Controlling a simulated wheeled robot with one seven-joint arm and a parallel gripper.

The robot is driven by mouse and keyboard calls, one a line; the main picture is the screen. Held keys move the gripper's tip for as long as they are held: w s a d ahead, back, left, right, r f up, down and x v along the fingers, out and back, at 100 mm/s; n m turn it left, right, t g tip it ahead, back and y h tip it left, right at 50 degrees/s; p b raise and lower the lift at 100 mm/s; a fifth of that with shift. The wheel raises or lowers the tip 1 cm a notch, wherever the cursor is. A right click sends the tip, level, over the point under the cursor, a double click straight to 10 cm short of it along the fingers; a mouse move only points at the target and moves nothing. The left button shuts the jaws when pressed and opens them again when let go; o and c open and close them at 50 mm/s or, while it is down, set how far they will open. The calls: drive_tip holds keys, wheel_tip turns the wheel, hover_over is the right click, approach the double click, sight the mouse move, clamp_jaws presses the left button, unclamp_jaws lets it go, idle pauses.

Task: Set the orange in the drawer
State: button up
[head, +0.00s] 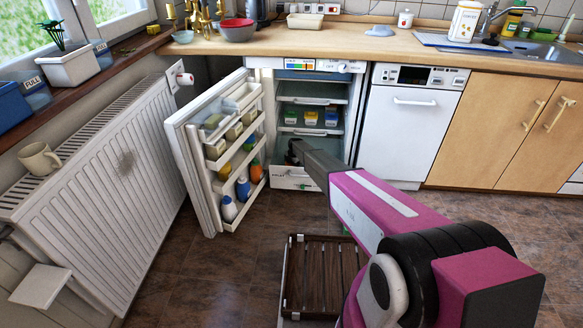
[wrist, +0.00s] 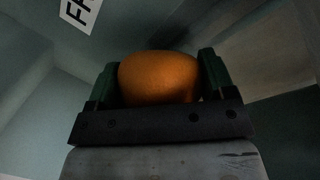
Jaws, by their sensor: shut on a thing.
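The orange (wrist: 158,80) sits between the two dark green fingers of my gripper (wrist: 158,68), which is shut on it. In the head view my gripper (head: 293,153) reaches into the lower part of the open fridge, at the drawer. My own arm hides much of it there, and I cannot make out the orange in that view. The drawer (head: 292,180) is at the bottom of the fridge, with a pale front. Pale walls surround the orange in the wrist view. I cannot tell whether it touches the drawer floor.
The open fridge door (head: 200,165) stands to the left, its shelves holding bottles and jars. Several small tubs (head: 310,117) sit on a shelf above the drawer. A white dishwasher (head: 408,125) is on the right. A slatted brown crate (head: 322,280) is low in front.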

drive_tip(key=shift+f, duration=0.7)
drive_tip(key=o, duration=1)
drive_tip(key=shift+f, duration=0.15)
